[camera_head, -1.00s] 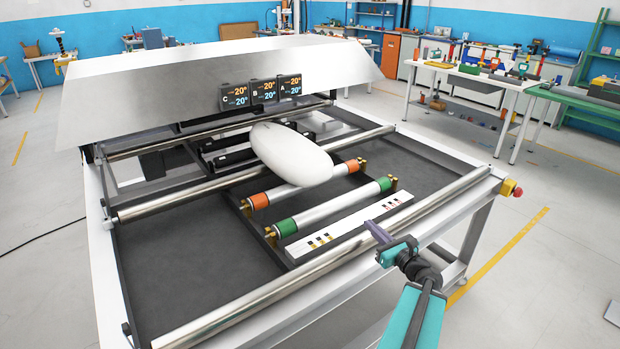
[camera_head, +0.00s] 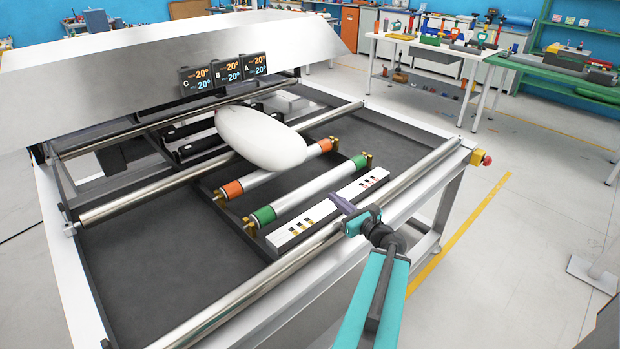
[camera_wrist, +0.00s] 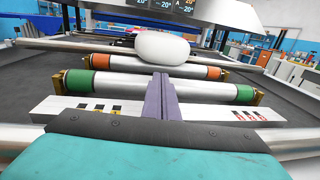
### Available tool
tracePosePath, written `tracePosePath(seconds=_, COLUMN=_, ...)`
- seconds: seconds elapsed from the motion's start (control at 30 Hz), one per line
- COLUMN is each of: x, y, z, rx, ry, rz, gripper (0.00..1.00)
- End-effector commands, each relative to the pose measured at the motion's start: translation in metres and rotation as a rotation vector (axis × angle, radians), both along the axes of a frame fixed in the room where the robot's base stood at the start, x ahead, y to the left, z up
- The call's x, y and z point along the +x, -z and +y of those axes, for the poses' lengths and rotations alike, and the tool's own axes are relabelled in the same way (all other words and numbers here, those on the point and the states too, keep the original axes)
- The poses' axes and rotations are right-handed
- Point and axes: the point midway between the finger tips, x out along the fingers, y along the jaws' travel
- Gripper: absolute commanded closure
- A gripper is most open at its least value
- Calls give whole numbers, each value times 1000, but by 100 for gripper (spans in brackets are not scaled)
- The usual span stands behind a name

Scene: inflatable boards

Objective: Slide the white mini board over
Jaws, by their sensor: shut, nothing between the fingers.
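The white mini board (camera_head: 260,138) is a rounded, elongated white shape. In the head view it lies tilted across the machine, its near end over the roller with orange ends (camera_head: 275,170). In the wrist view the board (camera_wrist: 161,47) shows end-on beyond both rollers. My gripper (camera_head: 340,203) is shut and empty. It is above the near edge of the machine, over the white marked strip (camera_head: 318,213), pointing towards the board and apart from it. In the wrist view its purple fingers (camera_wrist: 162,82) are together.
A roller with green ends (camera_head: 310,190) lies between my gripper and the orange-ended roller. Long metal bars (camera_head: 160,197) cross the machine. A slanted metal hood with displays (camera_head: 223,74) stands behind the board. A red emergency button (camera_head: 487,160) is at the right corner.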

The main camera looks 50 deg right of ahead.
Motion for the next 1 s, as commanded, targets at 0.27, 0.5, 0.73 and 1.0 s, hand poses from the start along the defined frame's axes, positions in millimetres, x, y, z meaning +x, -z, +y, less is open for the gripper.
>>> tracePosePath(seconds=0.27, x=4, y=3, z=-1, rx=-2, ry=-1, rz=1, gripper=100)
tracePosePath(seconds=0.5, x=10, y=4, z=-3, rx=-2, ry=-1, rz=1, gripper=100)
tracePosePath(seconds=0.73, x=15, y=4, z=-5, rx=-2, ry=-1, rz=1, gripper=100)
tracePosePath(seconds=1.0, x=22, y=3, z=-6, rx=-2, ry=0, rz=0, gripper=100)
